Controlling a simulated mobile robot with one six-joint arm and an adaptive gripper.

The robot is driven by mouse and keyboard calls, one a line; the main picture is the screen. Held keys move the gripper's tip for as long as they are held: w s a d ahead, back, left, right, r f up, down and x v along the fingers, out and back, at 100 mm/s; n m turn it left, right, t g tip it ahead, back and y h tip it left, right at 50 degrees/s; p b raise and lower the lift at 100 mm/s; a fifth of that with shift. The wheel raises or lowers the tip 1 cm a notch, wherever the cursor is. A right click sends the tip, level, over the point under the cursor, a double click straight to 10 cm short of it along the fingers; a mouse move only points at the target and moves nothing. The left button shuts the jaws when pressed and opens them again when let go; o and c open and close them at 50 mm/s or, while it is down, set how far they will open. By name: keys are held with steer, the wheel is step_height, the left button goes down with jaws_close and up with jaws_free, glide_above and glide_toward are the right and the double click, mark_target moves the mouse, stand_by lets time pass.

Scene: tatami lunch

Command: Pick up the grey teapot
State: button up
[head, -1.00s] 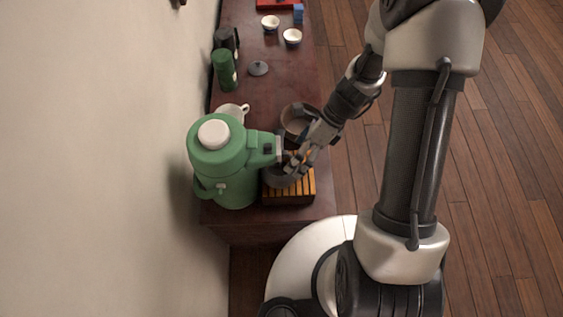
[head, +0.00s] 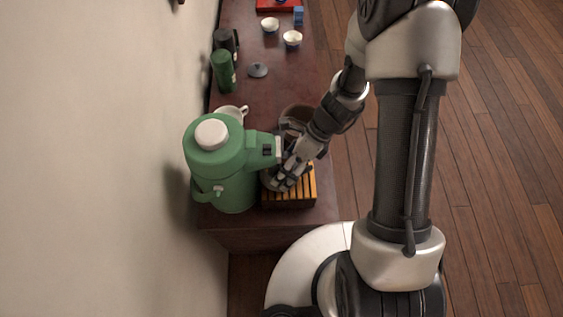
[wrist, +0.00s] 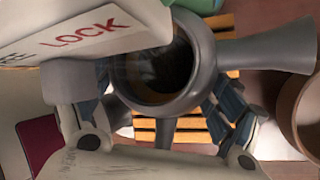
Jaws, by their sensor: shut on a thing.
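The grey teapot (wrist: 205,75) is lidless, with its dark round opening facing up in the wrist view and its thick handle pointing right. In the head view the teapot (head: 271,180) is mostly hidden behind my gripper and the green air pot. My gripper (wrist: 165,118) is shut on the teapot, one finger on each side of its body. My gripper also shows in the head view (head: 285,178), over the slatted wooden tray (head: 298,199). I cannot tell whether the teapot touches the tray.
A green air pot (head: 225,165) stands close at left; its white part marked LOCK (wrist: 90,35) sits very near my gripper. A brown bowl (wrist: 300,110) is close at right. A grey lid (head: 258,70), a green canister (head: 222,70) and white cups (head: 292,38) stand farther back.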

steer(key=c, duration=0.8)
steer(key=shift+r, duration=0.15)
